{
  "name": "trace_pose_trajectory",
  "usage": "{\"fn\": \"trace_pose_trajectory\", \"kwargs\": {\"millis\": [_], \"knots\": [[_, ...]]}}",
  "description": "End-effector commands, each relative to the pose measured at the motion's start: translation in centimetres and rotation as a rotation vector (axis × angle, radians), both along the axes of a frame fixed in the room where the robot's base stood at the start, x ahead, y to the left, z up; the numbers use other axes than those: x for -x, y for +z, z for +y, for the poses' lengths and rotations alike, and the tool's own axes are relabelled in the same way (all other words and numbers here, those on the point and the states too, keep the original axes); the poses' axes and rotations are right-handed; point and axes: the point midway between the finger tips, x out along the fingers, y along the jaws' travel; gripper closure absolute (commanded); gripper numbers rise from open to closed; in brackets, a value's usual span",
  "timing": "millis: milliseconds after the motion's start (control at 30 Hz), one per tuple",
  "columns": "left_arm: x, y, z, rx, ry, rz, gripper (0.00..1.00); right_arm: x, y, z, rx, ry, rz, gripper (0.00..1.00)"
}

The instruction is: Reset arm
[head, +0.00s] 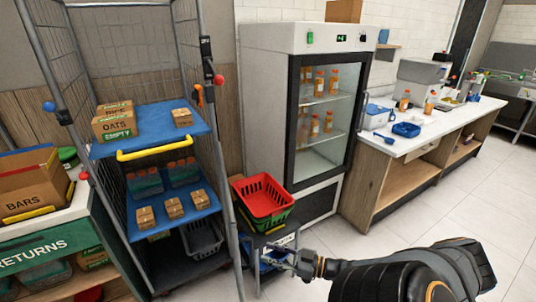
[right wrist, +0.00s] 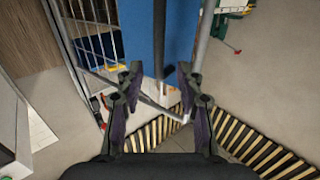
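My right arm comes in from the lower right in the head view, and its gripper (head: 282,254) is small and dark in front of the low stand with baskets. In the right wrist view the two fingers of the right gripper (right wrist: 158,84) are spread apart with nothing held between them. A blue panel and a grey post show beyond the fingertips; I cannot tell whether anything touches them. My left gripper is in neither view.
A wire cage trolley (head: 158,108) with blue shelves and boxes stands at left. Red and green baskets (head: 263,193) sit beside a glass-door fridge (head: 325,110) holding orange bottles. A white counter (head: 425,140) stands at right. The floor (head: 460,205) before it is clear.

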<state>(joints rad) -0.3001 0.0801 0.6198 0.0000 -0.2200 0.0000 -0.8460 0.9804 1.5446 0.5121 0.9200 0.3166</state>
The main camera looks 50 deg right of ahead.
Motion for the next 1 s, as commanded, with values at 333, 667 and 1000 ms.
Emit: {"fn": "trace_pose_trajectory", "kwargs": {"millis": [333,667,1000], "knots": [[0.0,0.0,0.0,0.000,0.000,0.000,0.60,0.0,0.0,0.0,0.000,0.000,0.000,0.63],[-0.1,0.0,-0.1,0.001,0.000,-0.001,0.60,2.8,-11.6,-6.0,0.175,-0.260,0.252,0.63],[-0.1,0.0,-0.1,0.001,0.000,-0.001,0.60,17.3,-36.3,0.2,0.315,-0.474,1.008,0.63]]}}
